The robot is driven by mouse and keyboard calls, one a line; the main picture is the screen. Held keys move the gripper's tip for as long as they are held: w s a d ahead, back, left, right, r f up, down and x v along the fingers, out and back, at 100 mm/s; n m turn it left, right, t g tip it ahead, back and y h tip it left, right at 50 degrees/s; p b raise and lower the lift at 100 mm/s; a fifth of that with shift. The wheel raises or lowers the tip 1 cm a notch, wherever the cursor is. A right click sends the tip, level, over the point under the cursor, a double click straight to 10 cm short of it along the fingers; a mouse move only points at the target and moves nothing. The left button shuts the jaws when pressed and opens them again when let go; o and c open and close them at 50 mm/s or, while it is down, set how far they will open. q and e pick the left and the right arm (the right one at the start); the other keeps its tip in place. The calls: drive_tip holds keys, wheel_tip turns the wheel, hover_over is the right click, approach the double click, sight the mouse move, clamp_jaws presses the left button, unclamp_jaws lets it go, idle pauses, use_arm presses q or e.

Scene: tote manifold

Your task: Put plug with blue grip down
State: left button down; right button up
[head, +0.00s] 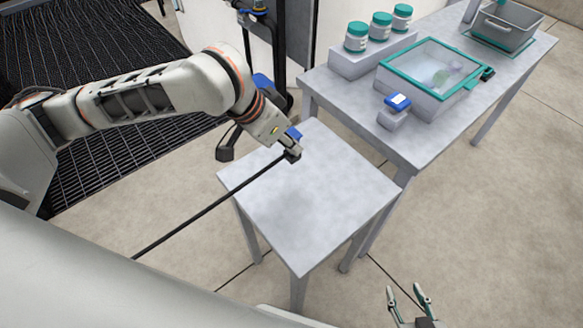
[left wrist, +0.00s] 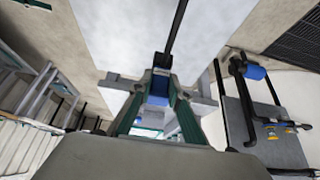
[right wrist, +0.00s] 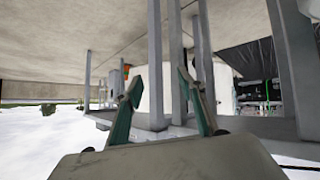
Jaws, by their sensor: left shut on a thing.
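My left gripper (head: 287,147) is shut on the plug with blue grip (head: 294,133) above the far edge of the small grey table (head: 305,205). In the left wrist view the blue grip (left wrist: 160,84) sits between the two green fingers, with a black part above it. A long thin black line, hose or rod, runs from the gripper to the lower left in the head view. I cannot tell whether the plug touches the tabletop. My right gripper (head: 410,298) is open and empty, low in front of the small table.
The small table's top is otherwise bare. A longer table on the right holds a teal-rimmed clear-lidded box (head: 436,70), a small block with a blue top (head: 397,103), several teal-lidded jars (head: 381,26) and a grey tote (head: 505,25). A dark frame (head: 262,50) stands behind.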

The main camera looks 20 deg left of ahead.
sight(288, 151)
use_arm(q)
wheel_tip(288, 151, down, 2)
drive_tip(key=shift+f, duration=0.2)
drive_tip(key=shift+f+b, duration=0.45)
wheel_tip(288, 151, down, 4)
drive_tip(key=shift+s+f+b, duration=0.1)
drive_tip(key=shift+f+b, duration=0.15)
drive_tip(key=shift+b, duration=0.85)
drive_tip(key=shift+f+b, duration=0.3)
drive_tip(key=shift+f, duration=0.25)
use_arm(e)
drive_tip(key=shift+w+d+f, duration=0.3)
drive_tip(key=shift+w+f, duration=0.25)
drive_tip(key=shift+f, duration=0.3)
use_arm(q)
drive_tip(key=c, duration=2)
unclamp_jaws()
drive_tip(key=shift+o, duration=0.5)
use_arm(e)
drive_tip(key=shift+s+f, duration=0.1)
drive_tip(key=shift+f, duration=0.1)
